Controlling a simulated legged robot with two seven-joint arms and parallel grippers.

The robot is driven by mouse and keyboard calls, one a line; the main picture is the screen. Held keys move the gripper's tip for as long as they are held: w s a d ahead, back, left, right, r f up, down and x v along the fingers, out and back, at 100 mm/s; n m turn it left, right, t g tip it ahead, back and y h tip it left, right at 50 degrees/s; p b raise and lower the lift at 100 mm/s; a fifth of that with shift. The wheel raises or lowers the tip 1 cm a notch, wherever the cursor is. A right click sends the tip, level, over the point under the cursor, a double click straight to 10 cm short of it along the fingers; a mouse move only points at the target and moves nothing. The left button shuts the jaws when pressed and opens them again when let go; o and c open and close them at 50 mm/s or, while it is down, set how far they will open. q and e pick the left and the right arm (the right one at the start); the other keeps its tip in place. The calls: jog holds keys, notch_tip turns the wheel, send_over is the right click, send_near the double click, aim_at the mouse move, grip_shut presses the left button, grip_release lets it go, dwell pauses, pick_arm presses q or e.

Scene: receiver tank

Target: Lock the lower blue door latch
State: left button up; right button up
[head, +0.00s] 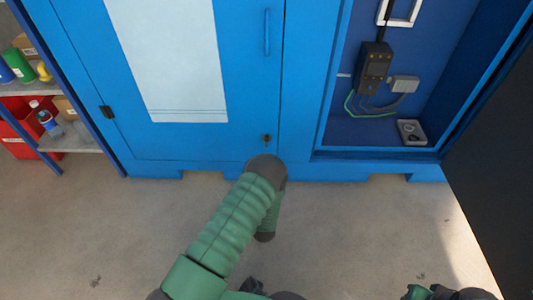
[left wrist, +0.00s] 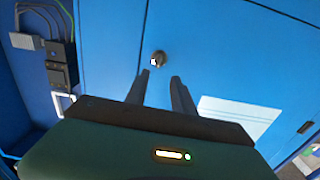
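The lower latch (head: 266,138) is a small dark knob low on the blue cabinet door (head: 245,90), near the door's right edge. In the left wrist view, which is turned roughly upside down, the latch (left wrist: 158,59) is a round metal knob with a bright spot. My left gripper (left wrist: 160,82) has its two dark fingers apart with nothing between them. Its tips point at the door just short of the latch, with no visible contact. In the head view my green left arm reaches below the latch, and its fingers cannot be made out.
Right of the door is an open bay with an electrical box (head: 375,65) and cables. A door handle (head: 267,32) is higher up. Shelves with bottles and a red bin (head: 20,128) stand at the left. A dark panel (head: 500,150) is at the right. The floor in front is clear.

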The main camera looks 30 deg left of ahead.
pick_arm(q)
jog(key=b+x, duration=0.4)
jog(key=x, duration=0.6)
jog(key=shift+w+b, duration=0.15)
jog(key=shift+b, duration=0.2)
jog(key=shift+d, duration=0.15)
grip_shut()
